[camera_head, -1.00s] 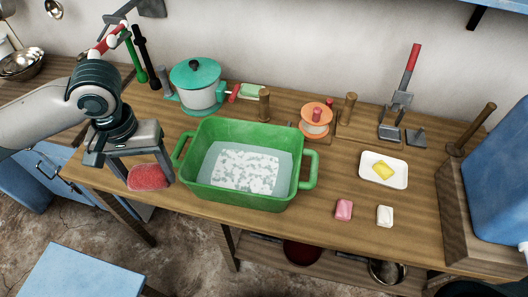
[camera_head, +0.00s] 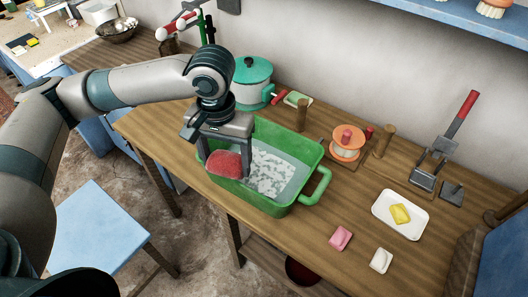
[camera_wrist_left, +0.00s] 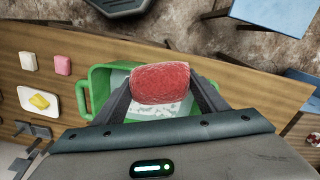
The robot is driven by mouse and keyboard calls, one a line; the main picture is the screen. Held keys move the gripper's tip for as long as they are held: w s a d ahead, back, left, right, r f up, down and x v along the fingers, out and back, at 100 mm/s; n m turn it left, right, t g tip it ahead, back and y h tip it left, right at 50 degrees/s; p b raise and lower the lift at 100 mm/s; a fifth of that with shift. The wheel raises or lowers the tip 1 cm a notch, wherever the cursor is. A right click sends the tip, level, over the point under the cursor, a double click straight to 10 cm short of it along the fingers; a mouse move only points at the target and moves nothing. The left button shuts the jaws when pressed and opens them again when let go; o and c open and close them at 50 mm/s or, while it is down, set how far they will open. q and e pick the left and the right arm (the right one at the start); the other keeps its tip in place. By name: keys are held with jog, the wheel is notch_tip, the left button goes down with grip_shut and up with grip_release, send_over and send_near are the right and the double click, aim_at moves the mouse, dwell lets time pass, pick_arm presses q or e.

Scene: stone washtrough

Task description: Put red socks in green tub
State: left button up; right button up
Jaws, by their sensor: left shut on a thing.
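The red socks (camera_head: 225,164) are a rolled red bundle between the fingers of my left gripper (camera_head: 222,160), which is shut on them. They also show in the left wrist view (camera_wrist_left: 160,83), between the two fingers. The green tub (camera_head: 318,186) stands on the wooden table with whitish sudsy water in it. In the head view the gripper and socks are over the tub's left part and hide its left end. In the wrist view the socks overlap the tub's near side (camera_wrist_left: 100,86). The height of the socks above the water is hard to tell. My right gripper is not in view.
A teal-lidded pot (camera_head: 252,82) stands behind the tub. A white dish with yellow soap (camera_head: 400,213), pink soap (camera_head: 340,238) and white soap (camera_head: 381,260) lie to the right.

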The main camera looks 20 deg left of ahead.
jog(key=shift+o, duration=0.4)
pick_arm(q)
jog(key=shift+w, duration=0.1)
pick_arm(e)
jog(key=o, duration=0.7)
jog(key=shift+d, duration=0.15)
pick_arm(q)
jog(key=shift+w+d+f+m, duration=0.1)
jog(key=shift+w+d+m, duration=0.25)
jog(key=shift+w+m, duration=0.5)
jog(key=w+d+f+m+p, duration=0.1)
jog(key=w+f+m, duration=0.2)
jog(key=m, duration=0.7)
jog(key=w+d+f+m+p, duration=0.2)
jog(key=w+f+m, duration=0.1)
jog(key=w+m, duration=0.4)
jog(key=shift+w+d+f+m, duration=0.2)
jog(key=shift+w+d+m, duration=0.1)
jog(key=shift+m, duration=1.35)
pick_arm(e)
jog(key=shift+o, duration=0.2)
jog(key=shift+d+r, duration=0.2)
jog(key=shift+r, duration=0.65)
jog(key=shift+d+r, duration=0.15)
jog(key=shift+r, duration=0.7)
